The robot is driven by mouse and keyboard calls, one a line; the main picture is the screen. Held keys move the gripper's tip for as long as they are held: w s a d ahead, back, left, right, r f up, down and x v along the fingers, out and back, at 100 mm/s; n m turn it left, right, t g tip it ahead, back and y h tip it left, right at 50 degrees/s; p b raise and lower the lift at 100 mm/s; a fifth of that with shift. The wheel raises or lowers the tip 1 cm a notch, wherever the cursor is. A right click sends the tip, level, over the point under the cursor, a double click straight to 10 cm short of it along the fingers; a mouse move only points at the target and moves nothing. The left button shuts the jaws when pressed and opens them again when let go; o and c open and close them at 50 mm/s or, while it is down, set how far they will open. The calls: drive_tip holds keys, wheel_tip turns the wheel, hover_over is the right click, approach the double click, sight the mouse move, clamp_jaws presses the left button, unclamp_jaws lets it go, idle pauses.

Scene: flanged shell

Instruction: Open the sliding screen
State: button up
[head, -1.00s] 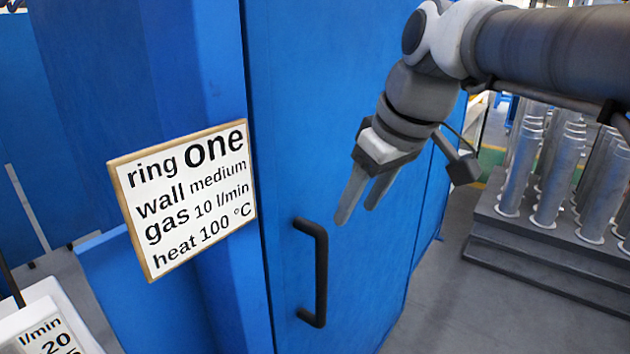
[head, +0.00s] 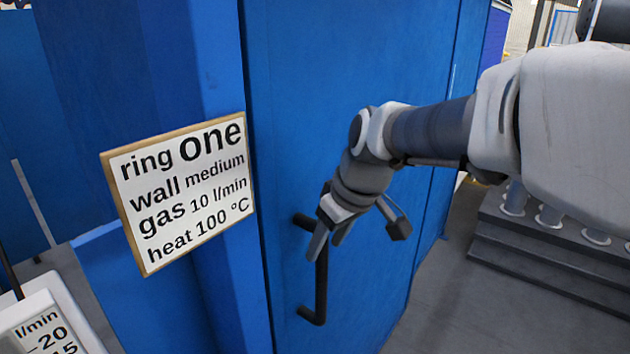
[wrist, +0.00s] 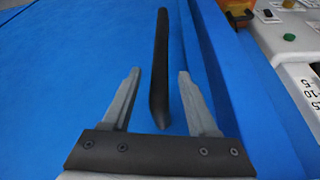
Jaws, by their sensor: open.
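The sliding screen (head: 350,80) is a tall blue panel, seen in the head view right of a blue post. Its black bar handle (head: 321,285) stands upright near the panel's left edge. My gripper (head: 325,250) is at the upper part of the handle and hides some of it. In the wrist view, my gripper (wrist: 160,85) is open, with one finger on each side of the handle (wrist: 160,60) in the picture. Neither finger visibly touches the handle. I cannot tell how deep the handle lies between the fingers.
A sign (head: 180,190) reading "ring one" is fixed left of the screen. A pale gauge panel (head: 45,325) stands at the lower left. Grey steps (head: 545,255) with metal cylinders stand at the right. Grey floor (head: 440,310) is clear between the screen and the steps.

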sight(322, 253)
drive_tip(key=shift+x, duration=1.8)
clamp_jaws()
